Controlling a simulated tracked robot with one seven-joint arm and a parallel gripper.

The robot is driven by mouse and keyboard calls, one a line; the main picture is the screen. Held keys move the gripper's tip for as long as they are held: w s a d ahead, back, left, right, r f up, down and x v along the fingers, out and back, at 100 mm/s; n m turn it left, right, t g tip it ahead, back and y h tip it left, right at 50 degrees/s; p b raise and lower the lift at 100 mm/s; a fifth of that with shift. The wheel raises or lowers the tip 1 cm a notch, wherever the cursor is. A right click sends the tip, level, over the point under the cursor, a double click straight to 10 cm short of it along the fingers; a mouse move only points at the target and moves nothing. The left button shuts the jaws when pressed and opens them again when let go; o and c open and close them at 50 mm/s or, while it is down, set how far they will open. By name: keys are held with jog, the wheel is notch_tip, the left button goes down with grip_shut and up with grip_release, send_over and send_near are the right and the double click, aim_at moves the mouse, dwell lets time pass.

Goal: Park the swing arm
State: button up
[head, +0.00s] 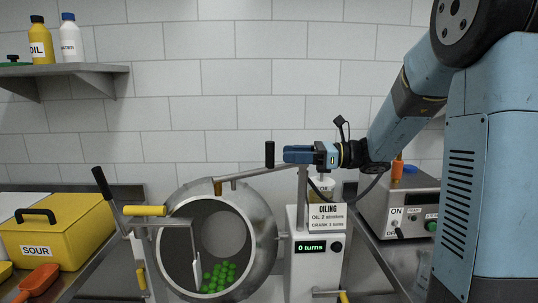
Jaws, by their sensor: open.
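The swing arm (250,174) is a thin metal bar on an upright post (302,198). It reaches left from the post over the top of the round metal drum (262,240), and a brass-coloured nozzle (217,187) hangs at its left end near the drum's rim. A black upright handle (269,155) stands on the bar. My gripper (286,155) is open and level, pointing left, with its blue fingers just right of the black handle. I cannot tell whether the fingers touch the handle. Green gummies (218,277) lie in the drum.
A control column (305,270) reads "0 turns" and bears an OILING sign (327,215). A switch box (400,205) stands right. A yellow SOUR bin (55,235) and orange scoop (38,282) are left. A black-tipped lever (108,195) rises beside the drum. A shelf (70,70) holds bottles.

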aim_at(269, 166)
jog(key=a, duration=0.4)
jog(key=w+a, duration=0.1)
jog(key=a, duration=0.1)
jog(key=shift+a, duration=0.2)
grip_shut()
dwell(0.5)
